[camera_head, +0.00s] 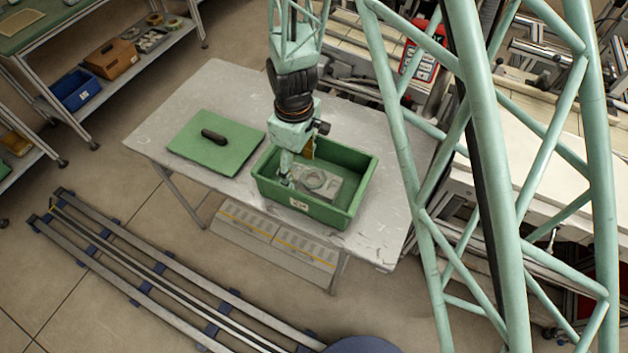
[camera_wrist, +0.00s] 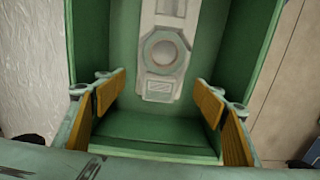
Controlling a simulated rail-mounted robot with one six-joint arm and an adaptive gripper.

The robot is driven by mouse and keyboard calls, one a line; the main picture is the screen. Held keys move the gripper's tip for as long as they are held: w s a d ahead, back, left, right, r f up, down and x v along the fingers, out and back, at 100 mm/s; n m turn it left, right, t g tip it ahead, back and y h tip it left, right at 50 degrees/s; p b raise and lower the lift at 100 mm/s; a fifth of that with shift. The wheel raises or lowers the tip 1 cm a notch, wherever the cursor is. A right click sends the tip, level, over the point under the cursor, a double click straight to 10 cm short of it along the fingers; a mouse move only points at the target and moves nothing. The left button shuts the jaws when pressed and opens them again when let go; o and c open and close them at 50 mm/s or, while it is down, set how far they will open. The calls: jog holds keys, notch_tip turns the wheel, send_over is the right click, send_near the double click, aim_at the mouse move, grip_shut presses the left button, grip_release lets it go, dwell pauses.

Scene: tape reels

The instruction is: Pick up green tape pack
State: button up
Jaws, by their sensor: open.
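A green open crate (camera_head: 360,193) stands on the grey table and also shows in the wrist view (camera_wrist: 255,55). Inside it lies a pale grey pack (camera_head: 332,194) with a round ring on it; it also shows in the wrist view (camera_wrist: 155,88). My gripper (camera_head: 290,175) reaches down into the left part of the crate. In the wrist view my gripper (camera_wrist: 158,98) is open and empty, with orange pads apart on either side of the pack's near end. I cannot tell its height above the pack.
A green lid (camera_head: 190,148) with a black handle lies on the table (camera_head: 225,85) left of the crate. The crate's walls rise close around my gripper. A shelf with a blue bin (camera_head: 78,92) and brown bin (camera_head: 112,60) stands at the upper left.

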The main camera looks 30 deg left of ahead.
jog(key=shift+f, duration=0.95)
jog(key=shift+c, duration=0.4)
jog(key=c, duration=1.2)
jog(key=shift+o, duration=0.2)
jog(key=shift+r, duration=0.15)
notch_tip(320, 180, up, 10)
